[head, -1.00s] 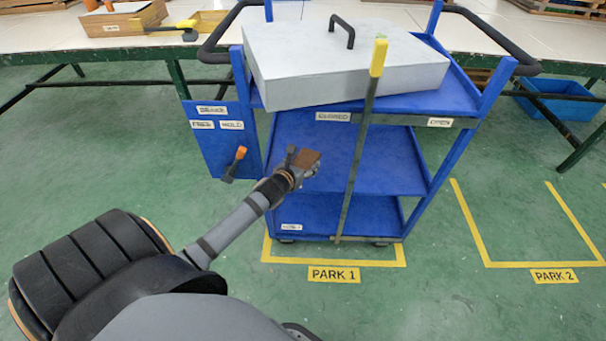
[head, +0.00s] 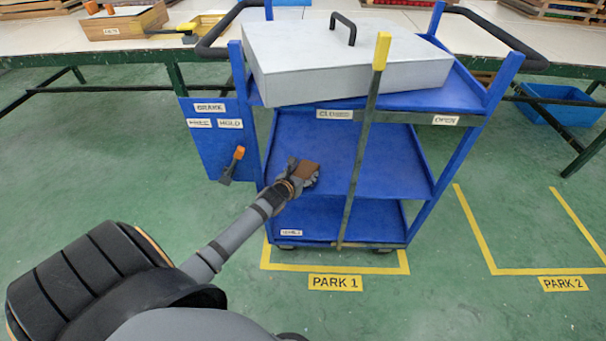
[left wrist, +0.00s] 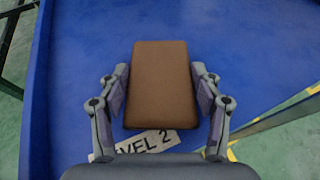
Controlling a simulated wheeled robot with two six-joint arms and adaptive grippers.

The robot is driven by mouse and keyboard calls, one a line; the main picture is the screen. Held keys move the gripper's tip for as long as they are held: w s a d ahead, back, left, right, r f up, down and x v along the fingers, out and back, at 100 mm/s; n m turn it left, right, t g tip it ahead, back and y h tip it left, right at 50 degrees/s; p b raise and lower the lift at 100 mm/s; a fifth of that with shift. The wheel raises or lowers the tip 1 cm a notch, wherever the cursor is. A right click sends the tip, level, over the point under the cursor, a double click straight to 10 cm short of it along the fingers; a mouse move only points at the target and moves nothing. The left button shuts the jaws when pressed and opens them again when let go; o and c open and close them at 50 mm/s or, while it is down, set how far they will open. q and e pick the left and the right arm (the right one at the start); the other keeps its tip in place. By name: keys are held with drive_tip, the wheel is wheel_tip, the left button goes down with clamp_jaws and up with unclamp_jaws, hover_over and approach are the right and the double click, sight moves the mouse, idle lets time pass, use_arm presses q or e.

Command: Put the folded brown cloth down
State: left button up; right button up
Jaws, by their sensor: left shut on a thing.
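The folded brown cloth (head: 305,172) is a small flat block held in my left gripper (head: 303,174), in front of the blue cart's middle shelf (head: 335,150). In the left wrist view the cloth (left wrist: 161,85) stands between the two fingers of my left gripper (left wrist: 161,92), which are shut on its sides. Behind it is a blue shelf surface (left wrist: 240,50) with a label reading "LEVEL 2" (left wrist: 148,144), partly covered by the gripper. I cannot tell whether the cloth touches the shelf. My right gripper is not in view.
An upright bar with a yellow tip (head: 381,52) crosses the cart's front, right of my gripper. A side panel with an orange-tipped lever (head: 238,153) is at left. The rest of the middle shelf looks bare.

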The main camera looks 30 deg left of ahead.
use_arm(q)
drive_tip(key=o, duration=1.2)
drive_tip(key=shift+f, duration=0.1)
